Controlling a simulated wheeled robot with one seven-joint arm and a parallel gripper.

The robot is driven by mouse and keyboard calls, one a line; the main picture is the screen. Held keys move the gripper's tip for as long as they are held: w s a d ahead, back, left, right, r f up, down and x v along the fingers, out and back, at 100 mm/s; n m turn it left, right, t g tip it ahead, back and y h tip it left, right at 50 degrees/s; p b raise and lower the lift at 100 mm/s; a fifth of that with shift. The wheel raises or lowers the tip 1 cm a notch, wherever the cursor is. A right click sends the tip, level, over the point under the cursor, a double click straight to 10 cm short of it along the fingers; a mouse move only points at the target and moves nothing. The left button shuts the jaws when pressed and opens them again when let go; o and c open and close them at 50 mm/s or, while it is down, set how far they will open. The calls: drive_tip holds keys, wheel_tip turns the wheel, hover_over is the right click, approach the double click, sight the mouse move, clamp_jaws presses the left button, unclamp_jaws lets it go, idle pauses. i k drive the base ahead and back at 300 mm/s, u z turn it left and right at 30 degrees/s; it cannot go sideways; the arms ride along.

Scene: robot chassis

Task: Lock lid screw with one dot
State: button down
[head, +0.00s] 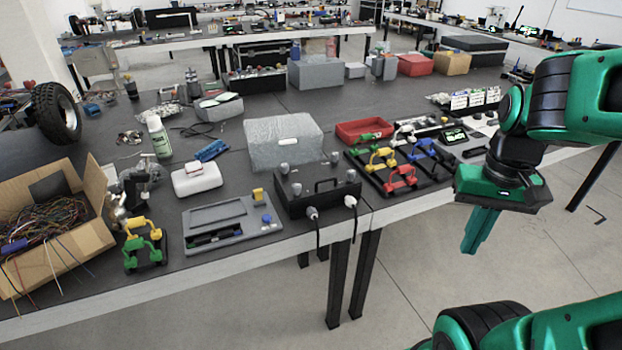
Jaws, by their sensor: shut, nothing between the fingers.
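A black box (318,200) with a black handle and several grey knobs (296,188) stands at the table's front edge. Two cables with light plugs hang from its front. The knobs may be lid screws, but they are too small to tell, and no dot marks can be made out. My gripper (474,248) is at the right, past the table's front edge, fingers pointing down. It is shut and empty, apart from the box and touching nothing.
A grey panel (205,216) with a yellow and a blue part lies left of the box. A rack of coloured handles (402,172) stands right of it. A grey foam-like block (262,150) is behind. A cardboard box of wires (95,222) sits far left. Open floor lies before the table.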

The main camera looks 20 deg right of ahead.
sight(297, 188)
drive_tip(key=k, duration=0.5)
drive_tip(key=u, duration=1.5)
drive_tip(key=i, duration=1.1)
drive_tip(key=z, duration=1.35)
